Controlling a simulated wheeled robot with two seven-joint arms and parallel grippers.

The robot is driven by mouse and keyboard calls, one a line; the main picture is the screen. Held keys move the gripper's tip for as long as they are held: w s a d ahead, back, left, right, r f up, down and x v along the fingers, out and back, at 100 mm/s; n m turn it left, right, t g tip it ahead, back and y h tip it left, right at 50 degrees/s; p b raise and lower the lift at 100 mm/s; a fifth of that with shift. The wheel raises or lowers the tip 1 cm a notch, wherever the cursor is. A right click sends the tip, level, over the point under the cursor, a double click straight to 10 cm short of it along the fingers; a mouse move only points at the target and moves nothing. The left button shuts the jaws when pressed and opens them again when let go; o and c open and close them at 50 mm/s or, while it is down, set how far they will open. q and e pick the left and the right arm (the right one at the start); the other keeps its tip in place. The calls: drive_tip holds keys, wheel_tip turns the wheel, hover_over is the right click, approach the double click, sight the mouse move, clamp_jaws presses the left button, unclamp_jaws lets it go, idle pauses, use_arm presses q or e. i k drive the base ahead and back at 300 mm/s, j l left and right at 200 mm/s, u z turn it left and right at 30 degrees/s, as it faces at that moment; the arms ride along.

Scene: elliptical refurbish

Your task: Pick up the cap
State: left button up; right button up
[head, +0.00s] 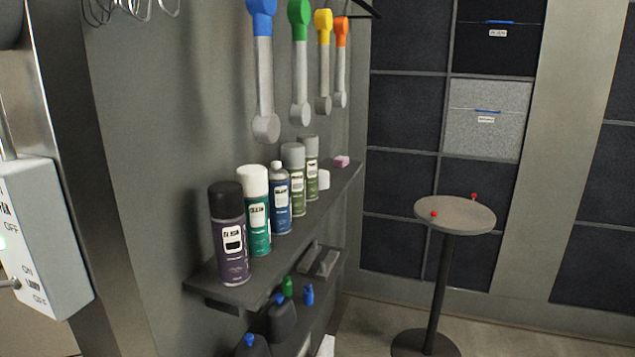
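I cannot tell which cap is meant. Spray cans stand upright in a row on the upper wall shelf (250,270). The nearest is a purple can with a black cap (225,189). Behind it is a green can with a white cap (252,175), then a blue can with a small white top (277,167). Two olive cans with grey caps (293,150) stand farther back. Below the shelf are dark bottles with blue caps (279,299) and a green cap (288,281). Two small red items (434,214) sit on the round table (460,216). Neither gripper shows.
Wrenches with coloured ends (264,70) hang above the shelf. A pink block (341,161) lies at its far end. A switch box (42,240) is at left. Floor shows around the round table.

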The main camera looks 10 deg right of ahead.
sight(323, 176)
drive_tip(key=u, duration=0.25)
drive_tip(key=l+u, duration=0.35)
drive_tip(key=i+l+u, duration=0.1)
drive_tip(key=u, duration=0.25)
drive_tip(key=l+u, duration=0.5)
drive_tip(key=l, duration=0.35)
drive_tip(key=k+l+u, duration=0.1)
drive_tip(key=l, duration=0.3)
drive_tip(key=k+l+u, duration=0.1)
drive_tip(key=l, duration=0.35)
drive_tip(key=k+l+u, duration=0.1)
drive_tip(key=l, duration=0.3)
drive_tip(key=k+l+u, duration=0.1)
drive_tip(key=l, duration=0.3)
drive_tip(key=k+l, duration=0.1)
drive_tip(key=l, duration=0.25)
drive_tip(key=k+l, duration=0.1)
drive_tip(key=l, duration=0.25)
drive_tip(key=k+l, duration=0.1)
drive_tip(key=l, duration=0.3)
